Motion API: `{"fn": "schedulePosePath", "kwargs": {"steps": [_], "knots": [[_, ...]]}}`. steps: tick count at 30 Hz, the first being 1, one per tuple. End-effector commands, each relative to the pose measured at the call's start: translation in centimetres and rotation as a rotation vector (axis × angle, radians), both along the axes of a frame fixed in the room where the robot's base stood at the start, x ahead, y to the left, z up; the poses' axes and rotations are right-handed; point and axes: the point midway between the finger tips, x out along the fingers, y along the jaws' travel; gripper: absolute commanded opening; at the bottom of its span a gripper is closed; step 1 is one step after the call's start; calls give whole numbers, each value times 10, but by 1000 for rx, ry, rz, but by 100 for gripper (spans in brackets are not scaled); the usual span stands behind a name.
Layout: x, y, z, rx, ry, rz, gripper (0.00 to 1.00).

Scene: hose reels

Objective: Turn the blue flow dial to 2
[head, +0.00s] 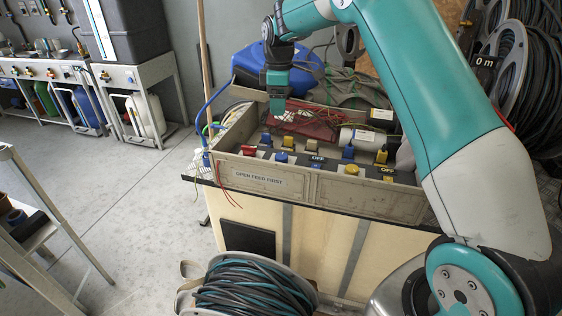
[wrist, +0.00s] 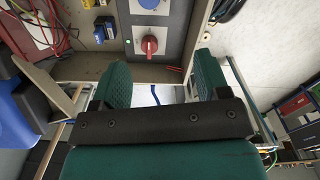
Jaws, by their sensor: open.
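A small blue round knob (head: 281,157), which looks like the blue flow dial, sits near the front left of the dark control panel in a wooden-sided tray (head: 330,187) on the bench. Its setting is too small to read. My gripper (head: 277,112) is above the far left part of the tray, apart from the knob and pointing down. In the wrist view my gripper (wrist: 163,85) shows two teal fingers spread wide with nothing between them. A red knob (wrist: 150,44) on a grey plate shows beyond the fingers there.
A yellow knob (head: 352,170), blue levers (head: 348,153) and yellow levers (head: 381,157) crowd the panel. Red bundled material (head: 308,118) and a white cylinder (head: 360,138) lie behind. A hose reel (head: 250,290) stands in front of the bench.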

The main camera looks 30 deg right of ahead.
Motion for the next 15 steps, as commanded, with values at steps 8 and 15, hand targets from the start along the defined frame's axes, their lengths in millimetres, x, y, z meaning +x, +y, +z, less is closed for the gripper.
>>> {"fn": "schedulePosePath", "kwargs": {"steps": [8,15], "knots": [[13,-16,-32,-11,10,25,69],[12,-15,-82,-11,12,26,69]]}}
